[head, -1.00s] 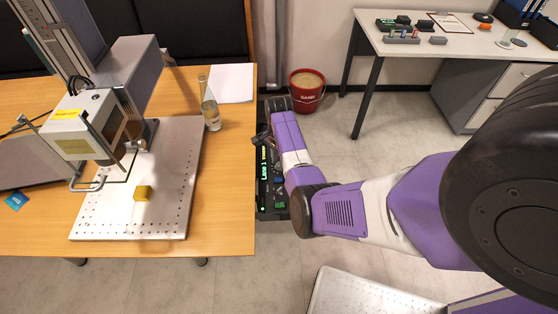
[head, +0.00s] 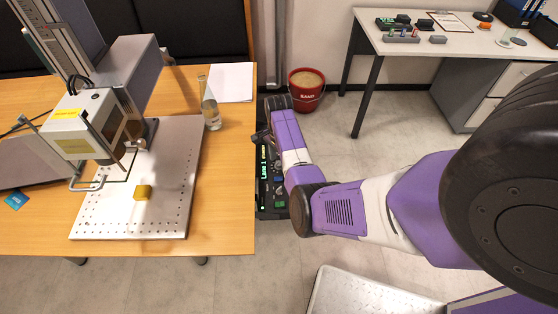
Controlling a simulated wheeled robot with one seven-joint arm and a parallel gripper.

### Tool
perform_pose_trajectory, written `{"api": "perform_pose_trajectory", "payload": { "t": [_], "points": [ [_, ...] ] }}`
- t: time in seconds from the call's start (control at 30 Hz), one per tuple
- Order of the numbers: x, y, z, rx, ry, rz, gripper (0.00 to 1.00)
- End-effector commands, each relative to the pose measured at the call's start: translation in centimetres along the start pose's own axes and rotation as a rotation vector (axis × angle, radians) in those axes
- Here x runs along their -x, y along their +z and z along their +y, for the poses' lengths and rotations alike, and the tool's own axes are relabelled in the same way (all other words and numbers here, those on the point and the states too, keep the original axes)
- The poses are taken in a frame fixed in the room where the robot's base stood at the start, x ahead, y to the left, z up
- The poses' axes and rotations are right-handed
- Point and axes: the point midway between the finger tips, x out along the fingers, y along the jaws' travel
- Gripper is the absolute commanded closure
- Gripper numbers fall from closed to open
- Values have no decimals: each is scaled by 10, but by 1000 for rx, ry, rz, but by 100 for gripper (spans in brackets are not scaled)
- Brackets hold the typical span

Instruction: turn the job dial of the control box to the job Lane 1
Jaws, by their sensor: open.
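The black control box (head: 270,212) stands upright beside the right edge of the wooden table, largely behind my arm. Its lit display (head: 264,170) reads "Lane 1" in green. Small coloured buttons show lower on the box. The job dial cannot be made out; my arm hides part of the panel. My gripper (head: 262,136) is at the upper part of the box, pointing left toward the table edge. It looks dark and small here, and its jaws are open. I cannot tell whether it touches the box or the dial.
A red sand bucket (head: 306,92) is on the floor behind my arm.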

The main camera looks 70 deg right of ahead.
Motion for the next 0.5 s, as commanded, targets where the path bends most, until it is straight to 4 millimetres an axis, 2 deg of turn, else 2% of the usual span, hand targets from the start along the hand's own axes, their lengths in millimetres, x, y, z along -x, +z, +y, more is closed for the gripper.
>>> {"api": "perform_pose_trajectory", "payload": {
  "t": [0.3,0.5],
  "points": [
    [49,0,-1,0,-4,2,50],
    [70,0,-1,0,-3,1,50]
  ]
}}
